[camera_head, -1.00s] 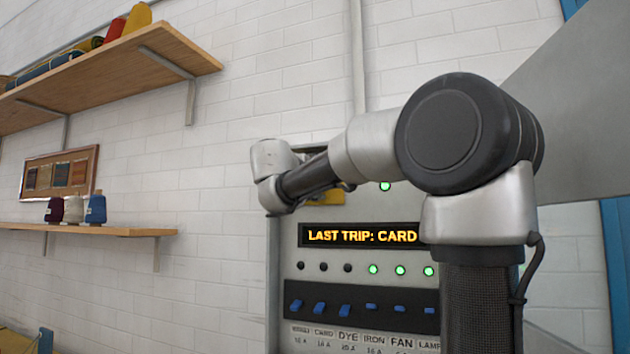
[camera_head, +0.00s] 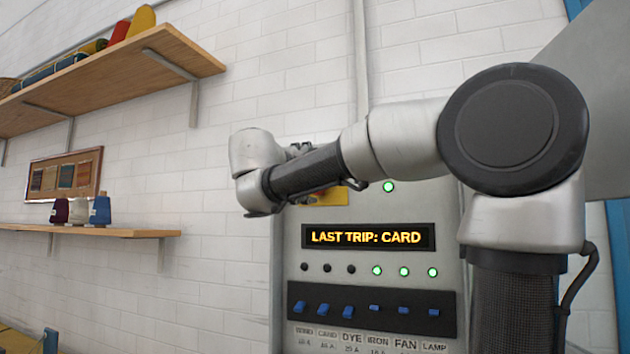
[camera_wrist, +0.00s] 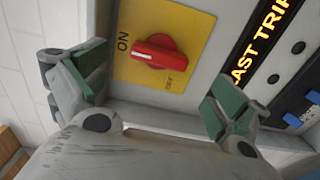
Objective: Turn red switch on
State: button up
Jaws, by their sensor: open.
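The red switch (camera_wrist: 160,52) is a rotary knob on a yellow plate (camera_wrist: 195,25) in the wrist view. The plate reads ON at its left and OFF below the knob. A white mark is on the knob's left end, on the side of the ON label. My gripper (camera_wrist: 158,80) is open, with one green-padded finger at the left and one at the right. The knob lies between and beyond the fingertips, and no finger touches it. In the head view the yellow plate (camera_head: 332,197) is mostly covered by my arm, and the knob is hidden.
The grey panel (camera_head: 450,215) has a display (camera_head: 368,237) reading "LAST TRIP: CARD", lamps and a row of blue switches (camera_head: 374,308). Three left lamps are dark and three right ones green; another green lamp (camera_head: 389,186) glows above. Wooden shelves (camera_head: 120,75) hang at the left.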

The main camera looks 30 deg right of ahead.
jog(key=v, duration=0.4)
jog(key=shift+s, duration=0.15)
jog(key=shift+a, duration=0.1)
